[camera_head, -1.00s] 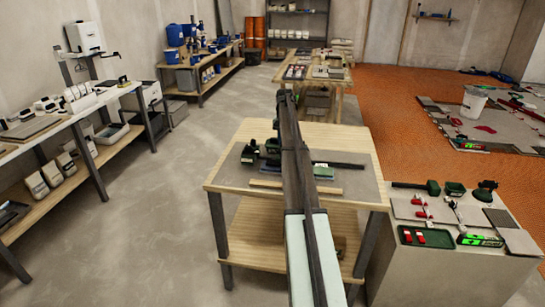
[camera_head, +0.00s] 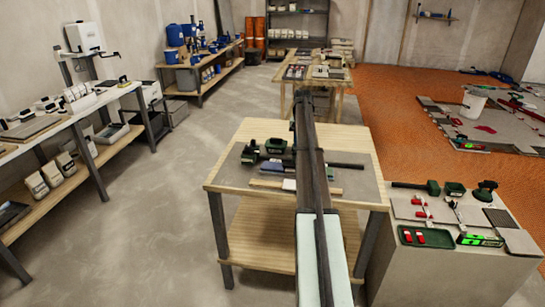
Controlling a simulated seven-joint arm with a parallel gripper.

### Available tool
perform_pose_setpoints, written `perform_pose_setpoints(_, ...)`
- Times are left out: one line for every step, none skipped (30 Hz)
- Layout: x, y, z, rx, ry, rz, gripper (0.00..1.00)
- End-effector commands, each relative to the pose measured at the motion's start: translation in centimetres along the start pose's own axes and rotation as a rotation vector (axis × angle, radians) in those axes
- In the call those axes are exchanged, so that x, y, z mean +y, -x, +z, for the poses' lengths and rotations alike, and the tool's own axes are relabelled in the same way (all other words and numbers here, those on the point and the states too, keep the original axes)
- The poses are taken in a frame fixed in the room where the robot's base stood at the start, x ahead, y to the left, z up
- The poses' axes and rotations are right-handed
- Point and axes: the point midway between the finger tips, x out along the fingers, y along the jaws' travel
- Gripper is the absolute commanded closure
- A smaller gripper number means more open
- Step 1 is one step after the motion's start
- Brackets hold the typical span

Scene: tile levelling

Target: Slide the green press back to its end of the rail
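On the near wooden table (camera_head: 232,176), a dark rail (camera_head: 346,165) runs left to right across a grey mat. Dark green blocks stand at its left part: a larger one (camera_head: 275,146) close to my arm and a smaller, darker one (camera_head: 250,151) further left. I cannot tell for sure which is the press. My arm crosses the picture from the bottom centre and covers the middle of the rail. My gripper is hidden behind the arm, so its fingers and any contact with the press do not show.
A blue flat piece (camera_head: 269,166) and a wooden strip (camera_head: 266,184) lie on the near table. A white cabinet (camera_head: 430,272) at right carries a green tray (camera_head: 425,237) and tools. The floor left of the table is clear.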

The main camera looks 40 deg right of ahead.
Motion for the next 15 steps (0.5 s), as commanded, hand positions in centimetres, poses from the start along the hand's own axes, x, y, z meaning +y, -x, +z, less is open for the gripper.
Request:
perform_pose_setpoints(0.5, 0.0, 0.0, 0.0, -0.001, 0.001, 0.99)
perform_pose_setpoints(0.7, 0.0, 0.0, 0.0, -0.001, 0.001, 0.99)
perform_pose_setpoints(1.0, 0.0, 0.0, 0.0, -0.001, 0.001, 0.99)
perform_pose_setpoints(1.2, 0.0, 0.0, 0.0, -0.001, 0.001, 0.99)
perform_pose_setpoints(1.4, 0.0, 0.0, 0.0, -0.001, 0.001, 0.99)
perform_pose_setpoints(1.7, 0.0, 0.0, 0.0, -0.001, 0.001, 0.99)
perform_pose_setpoints(2.0, 0.0, 0.0, 0.0, -0.001, 0.001, 0.99)
perform_pose_setpoints(2.2, 0.0, 0.0, 0.0, -0.001, 0.0, 0.99)
perform_pose_setpoints(2.5, 0.0, 0.0, 0.0, -0.001, 0.001, 0.99)
perform_pose_setpoints(2.6, 0.0, 0.0, 0.0, 0.0, 0.0, 0.99)
perform_pose_setpoints(2.9, 0.0, 0.0, 0.0, 0.0, 0.0, 0.99)
perform_pose_setpoints(3.1, 0.0, 0.0, 0.0, 0.0, 0.0, 0.99)
perform_pose_setpoints(3.3, 0.0, 0.0, 0.0, 0.0, 0.0, 0.99)
perform_pose_setpoints(3.5, 0.0, 0.0, 0.001, 0.0, 0.0, 0.99)
perform_pose_setpoints(3.8, 0.0, 0.0, 0.001, -0.001, 0.0, 0.99)
